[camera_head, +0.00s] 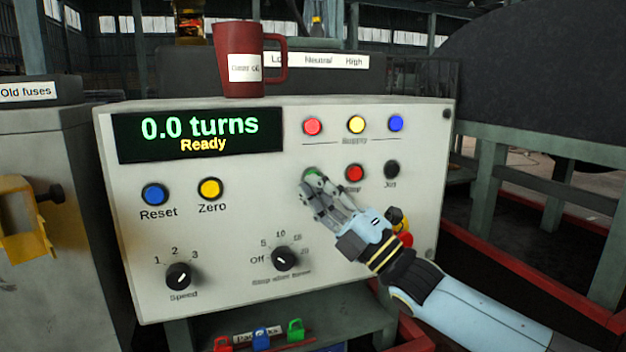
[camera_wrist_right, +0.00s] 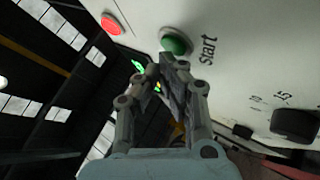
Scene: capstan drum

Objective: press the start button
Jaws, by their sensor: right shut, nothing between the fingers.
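The display (camera_head: 200,137) reads "0.0 turns" and "Ready". My left gripper is not in view.
A red stop button (camera_head: 354,173) and a black jog button (camera_head: 391,169) sit right of the start button. Blue reset (camera_head: 155,194) and yellow zero (camera_head: 210,188) buttons are at left. A dark red mug (camera_head: 240,60) stands on top of the panel.

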